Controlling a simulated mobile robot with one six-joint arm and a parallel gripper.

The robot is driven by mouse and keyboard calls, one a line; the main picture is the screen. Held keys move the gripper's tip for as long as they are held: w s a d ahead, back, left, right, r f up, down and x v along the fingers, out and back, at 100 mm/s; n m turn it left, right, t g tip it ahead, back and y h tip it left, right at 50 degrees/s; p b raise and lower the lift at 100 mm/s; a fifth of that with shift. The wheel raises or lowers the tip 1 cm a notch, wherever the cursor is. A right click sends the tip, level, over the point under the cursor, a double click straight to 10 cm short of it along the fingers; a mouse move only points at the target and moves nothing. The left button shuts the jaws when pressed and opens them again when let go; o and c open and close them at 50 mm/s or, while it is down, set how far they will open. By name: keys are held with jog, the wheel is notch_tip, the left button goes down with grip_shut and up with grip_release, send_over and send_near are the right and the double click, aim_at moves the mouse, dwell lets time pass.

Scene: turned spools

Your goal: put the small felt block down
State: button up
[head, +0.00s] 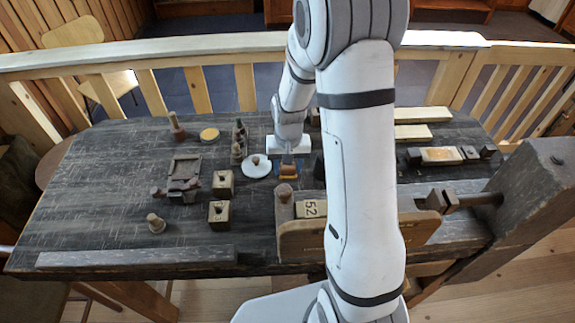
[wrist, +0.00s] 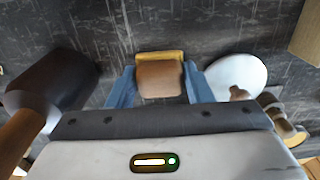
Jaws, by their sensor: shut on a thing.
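The small felt block (head: 289,170) is brown with a yellow-orange layer along one side. In the wrist view the block (wrist: 160,78) sits between the two blue fingers of my gripper (wrist: 161,84), which is shut on it. In the head view my gripper (head: 288,163) is low over the dark bench, just right of a white disc. I cannot tell whether the block touches the bench top.
The white disc with a knob (wrist: 238,78) is close on the right in the wrist view, and a dark rounded piece (wrist: 50,82) is close on the left. Wooden blocks (head: 223,184) stand left on the bench (head: 110,180). Its left part has bare room.

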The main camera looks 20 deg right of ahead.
jog(key=shift+f, duration=0.15)
jog(key=o, duration=1.3)
notch_tip(320, 180, up, 12)
jog(key=f, duration=0.1)
jog(key=shift+s+r+n+t, duration=0.4)
jog(key=shift+s+r, duration=1.15)
jog(key=shift+s, duration=1.6)
jog(key=shift+s+r+n+t, duration=0.45)
jog(key=shift+s+r, duration=1.15)
jog(key=shift+s, duration=1.55)
jog(key=shift+s+r+n+t, duration=0.25)
jog(key=shift+s+r+t, duration=0.3)
jog(key=shift+s+r, duration=1.8)
jog(key=shift+s+f, duration=0.8)
